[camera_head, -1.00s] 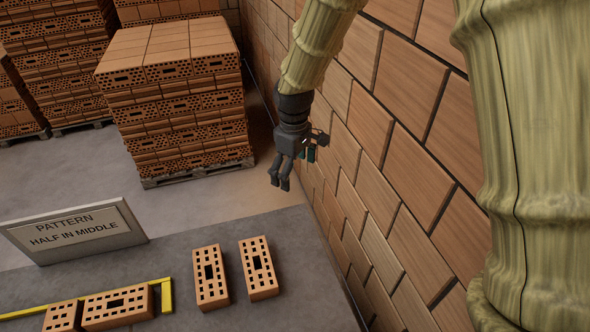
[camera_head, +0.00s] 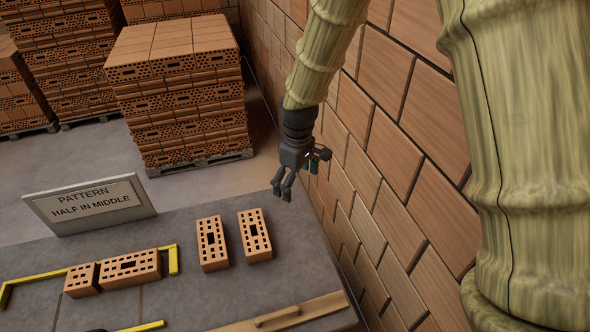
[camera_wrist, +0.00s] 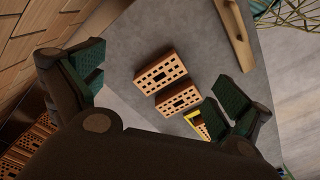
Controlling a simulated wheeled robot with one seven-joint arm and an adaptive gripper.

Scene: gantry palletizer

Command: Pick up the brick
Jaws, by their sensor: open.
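Two orange perforated bricks stand apart on the grey table, a left brick (camera_head: 212,243) and a right brick (camera_head: 255,235). In the wrist view two bricks, an upper one (camera_wrist: 161,73) and a lower one (camera_wrist: 179,98), lie between the fingers, some way below. A half brick (camera_head: 81,280) and a longer brick (camera_head: 131,268) lie end to end inside a yellow corner marking (camera_head: 173,262). My gripper (camera_head: 283,190) hangs open and empty above the table's far edge, beyond the right brick. The wrist view shows its green-padded fingers (camera_wrist: 160,95) spread wide.
A sign (camera_head: 92,204) reading "PATTERN HALF IN MIDDLE" stands at the table's far left. A wooden piece with a handle (camera_head: 290,314) lies at the near edge. A brick wall (camera_head: 400,150) rises close on the right. Brick pallets (camera_head: 180,90) stand behind.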

